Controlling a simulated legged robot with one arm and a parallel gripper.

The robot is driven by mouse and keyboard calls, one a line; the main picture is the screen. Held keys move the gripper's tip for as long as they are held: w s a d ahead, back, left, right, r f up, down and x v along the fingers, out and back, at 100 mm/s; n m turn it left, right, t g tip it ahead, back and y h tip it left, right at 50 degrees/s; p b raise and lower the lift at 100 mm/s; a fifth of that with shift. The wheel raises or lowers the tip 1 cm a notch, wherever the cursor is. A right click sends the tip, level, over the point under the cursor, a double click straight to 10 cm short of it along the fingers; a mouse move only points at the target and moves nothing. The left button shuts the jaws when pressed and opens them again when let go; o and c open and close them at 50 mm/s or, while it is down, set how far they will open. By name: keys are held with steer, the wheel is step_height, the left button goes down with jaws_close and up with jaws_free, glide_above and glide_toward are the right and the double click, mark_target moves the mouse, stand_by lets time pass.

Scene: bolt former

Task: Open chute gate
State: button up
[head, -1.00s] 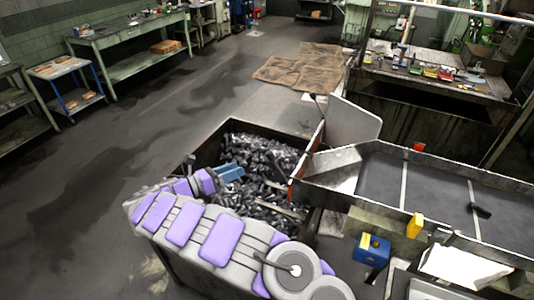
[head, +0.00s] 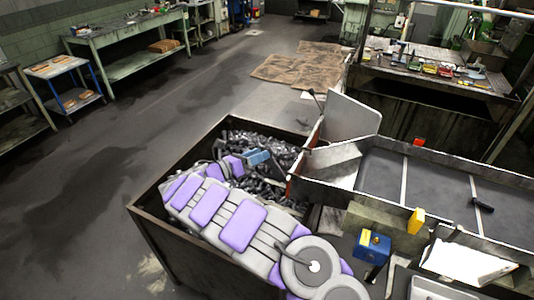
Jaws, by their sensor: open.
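The chute (head: 385,172) is a long metal trough with a dark floor, coming in from the right and ending over a bin. At its left end stands a tall pale plate (head: 348,118), with a thin dark lever (head: 317,98) beside its left edge. A lighter metal plate (head: 332,163) lies at the chute mouth below it. I cannot tell which of these parts is the gate. My gripper (head: 262,158), with blue fingers, is open above the bin, left of the chute mouth and apart from the lever. My purple and grey arm hides part of the bin.
The dark bin (head: 165,238) holds many loose metal bolts (head: 262,140). A blue box (head: 372,246) and a yellow block (head: 416,221) stand at the lower right. Cardboard (head: 300,68) lies on the floor behind. Open floor lies to the left.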

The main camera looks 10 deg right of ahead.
steer(key=shift+b+x, duration=0.35)
steer(key=shift+x, duration=1.8)
steer(key=shift+a, duration=0.1)
jaws_close()
